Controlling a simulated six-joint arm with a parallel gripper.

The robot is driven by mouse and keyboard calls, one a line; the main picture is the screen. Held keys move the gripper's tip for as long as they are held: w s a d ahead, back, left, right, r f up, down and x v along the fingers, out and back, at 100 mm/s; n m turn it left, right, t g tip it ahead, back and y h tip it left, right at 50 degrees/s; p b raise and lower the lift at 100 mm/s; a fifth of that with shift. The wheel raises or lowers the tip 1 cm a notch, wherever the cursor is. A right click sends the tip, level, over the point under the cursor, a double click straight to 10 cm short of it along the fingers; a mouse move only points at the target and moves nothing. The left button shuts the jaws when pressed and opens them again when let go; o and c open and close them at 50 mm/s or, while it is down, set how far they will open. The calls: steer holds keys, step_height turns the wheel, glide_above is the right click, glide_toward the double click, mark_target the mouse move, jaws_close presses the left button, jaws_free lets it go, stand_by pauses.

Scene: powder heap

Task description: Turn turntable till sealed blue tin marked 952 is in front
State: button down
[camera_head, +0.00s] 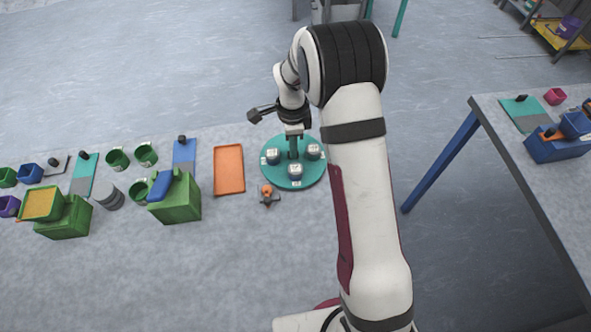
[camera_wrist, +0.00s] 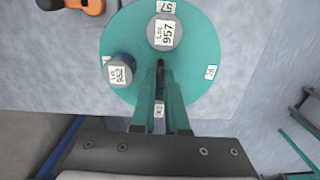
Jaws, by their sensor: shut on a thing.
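The teal turntable (camera_head: 276,181) stands on the table with three tins around its central dark post (camera_wrist: 160,68). The blue tin marked 952 (camera_wrist: 119,72) has a grey top with a white label and shows at the left in the wrist view. By its position it matches the tin at the turntable's near side (camera_head: 295,172) in the head view. A tin marked 957 (camera_wrist: 165,33) matches the left tin (camera_head: 272,156). The third tin (camera_head: 313,152) is on the right; its number is unreadable. My gripper (camera_wrist: 160,80) points down at the middle, shut on the post.
An orange and dark object (camera_head: 268,194) lies just off the turntable's near-left edge. An orange tray (camera_head: 229,169) lies to the left. Green boxes (camera_head: 178,203), cups and tins stand farther left. The table's near part is clear.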

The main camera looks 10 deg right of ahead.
steer(key=m, duration=1.2)
steer(key=shift+m, duration=0.3)
steer(key=m, duration=0.4)
steer(key=c, duration=1.1)
jaws_free()
